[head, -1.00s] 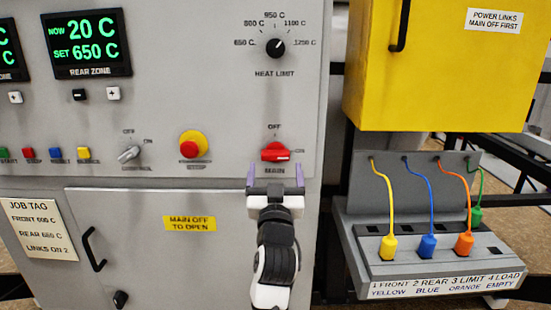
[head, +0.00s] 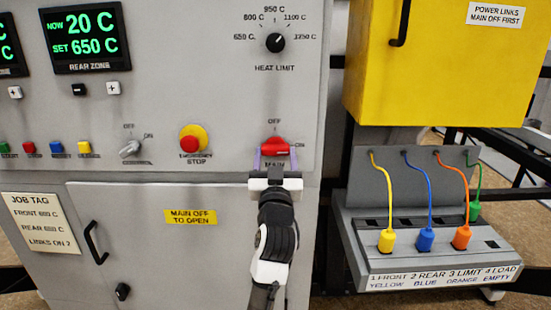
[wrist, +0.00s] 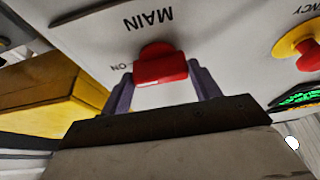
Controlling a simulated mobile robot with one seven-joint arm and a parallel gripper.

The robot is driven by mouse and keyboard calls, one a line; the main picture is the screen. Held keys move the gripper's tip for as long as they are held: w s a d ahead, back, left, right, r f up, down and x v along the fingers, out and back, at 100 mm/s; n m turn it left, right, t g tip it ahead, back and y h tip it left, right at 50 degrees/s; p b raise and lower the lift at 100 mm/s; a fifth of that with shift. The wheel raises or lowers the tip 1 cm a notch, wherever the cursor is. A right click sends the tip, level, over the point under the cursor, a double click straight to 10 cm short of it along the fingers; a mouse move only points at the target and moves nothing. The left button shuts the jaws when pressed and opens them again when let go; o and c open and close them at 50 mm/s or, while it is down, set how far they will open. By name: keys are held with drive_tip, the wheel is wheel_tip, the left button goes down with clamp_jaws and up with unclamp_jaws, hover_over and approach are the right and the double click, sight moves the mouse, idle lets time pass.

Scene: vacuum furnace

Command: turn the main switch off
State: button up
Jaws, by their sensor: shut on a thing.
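The red main switch (head: 275,146) is on the grey panel, above the MAIN label, with OFF printed above it and ON to its right. Its handle lies roughly level, toward the ON side. My gripper (head: 275,157) reaches up from below, with its purple fingers on either side of the handle. In the wrist view the red switch (wrist: 160,66) sits between the two fingertips (wrist: 160,76), and the gripper is shut on it. The fingers partly hide the MAIN label in the head view.
A red and yellow emergency stop (head: 193,139) and a control knob (head: 130,148) are left of the main switch. The heat limit knob (head: 274,42) is above. A yellow cabinet (head: 430,80) and plugged cables (head: 425,239) stand to the right.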

drive_tip(key=shift+d+n, duration=0.1)
drive_tip(key=shift+n, duration=0.3)
drive_tip(key=n+y, duration=0.1)
drive_tip(key=n, duration=0.1)
drive_tip(key=n+y+b, duration=0.1)
drive_tip(key=n+y, duration=0.1)
drive_tip(key=n, duration=0.1)
drive_tip(key=shift+d, duration=0.2)
drive_tip(key=n+g+y+b, duration=0.1)
drive_tip(key=n, duration=0.2)
drive_tip(key=n+g+y+b, duration=0.1)
drive_tip(key=n, duration=0.2)
drive_tip(key=shift+d+n+y+b, duration=0.15)
drive_tip(key=shift+n+y+b, duration=0.15)
drive_tip(key=shift+y+b, duration=0.1)
drive_tip(key=n, duration=0.2)
drive_tip(key=n+g+b, duration=0.1)
drive_tip(key=n, duration=0.1)
drive_tip(key=n+g+y+b, duration=0.1)
drive_tip(key=n, duration=0.1)
drive_tip(key=shift+r, duration=0.3)
drive_tip(key=shift+r+n+g+b, duration=0.2)
drive_tip(key=shift+n+g+b, duration=0.55)
drive_tip(key=shift+n, duration=1.25)
drive_tip(key=shift+g, duration=0.25)
drive_tip(key=o, duration=1)
drive_tip(key=shift+c, duration=0.2)
